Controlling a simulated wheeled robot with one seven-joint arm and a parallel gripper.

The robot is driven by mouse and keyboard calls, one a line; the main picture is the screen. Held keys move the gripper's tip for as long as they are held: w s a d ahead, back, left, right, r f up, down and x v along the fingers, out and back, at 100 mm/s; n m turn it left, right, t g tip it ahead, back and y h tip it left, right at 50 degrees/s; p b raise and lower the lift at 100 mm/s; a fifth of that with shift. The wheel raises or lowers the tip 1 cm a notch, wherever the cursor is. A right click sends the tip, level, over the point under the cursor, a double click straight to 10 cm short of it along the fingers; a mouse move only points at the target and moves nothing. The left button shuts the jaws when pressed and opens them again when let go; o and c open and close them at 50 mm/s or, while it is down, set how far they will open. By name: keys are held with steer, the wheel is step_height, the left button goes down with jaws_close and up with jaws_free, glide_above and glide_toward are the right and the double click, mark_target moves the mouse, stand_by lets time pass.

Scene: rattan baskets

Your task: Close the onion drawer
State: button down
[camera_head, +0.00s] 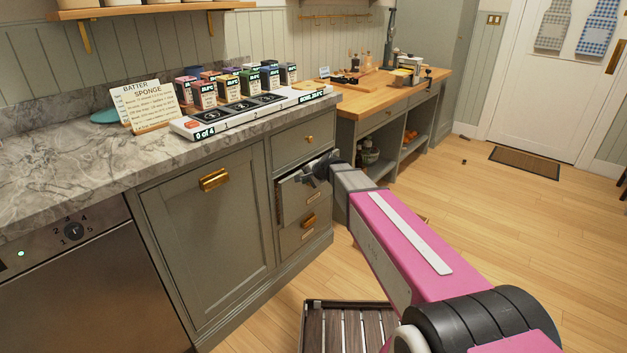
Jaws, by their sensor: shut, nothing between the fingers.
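A stack of green-grey drawers is at the right end of the counter cabinet. The middle drawer (291,203) looks pulled out a little, with a dark gap at its top. I cannot read any label, so I cannot tell for certain that it is the onion drawer. My gripper (316,168) is dark and shut, with nothing seen in it. It is at the upper edge of this drawer and hides part of it. I cannot tell whether it touches the drawer.
The top drawer (301,139) looks shut. A lower drawer has a brass handle (308,221). The marble counter (60,170) holds a scale-like panel with several small boxes. A wooden-topped bench (375,104) stands beyond. A slatted crate (345,325) is in front.

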steer(key=shift+w+a, duration=0.6)
steer(key=shift+a, duration=0.2)
steer(key=shift+w+a+r, duration=0.1)
steer(key=shift+w+a, duration=0.7)
steer(key=shift+a, duration=0.2)
steer(key=shift+w+a, duration=0.8)
steer(key=shift+a, duration=0.15)
steer(key=s+d+r, duration=0.7)
steer(key=s+d, duration=0.1)
steer(key=d, duration=0.2)
steer(key=s+d+f+n+g+h, duration=0.3)
steer(key=s+d+f, duration=0.4)
steer(key=s+d, duration=0.4)
steer(key=s+d+f+n+g+h, duration=0.2)
steer(key=s+d+f+n+h, duration=0.2)
steer(key=s+d+f, duration=0.3)
steer(key=s+d, duration=0.4)
steer(key=s, duration=0.1)
steer(key=shift+s+d+f+n+g, duration=0.2)
steer(key=shift+s+d+n+g, duration=0.1)
steer(key=shift+g, duration=0.1)
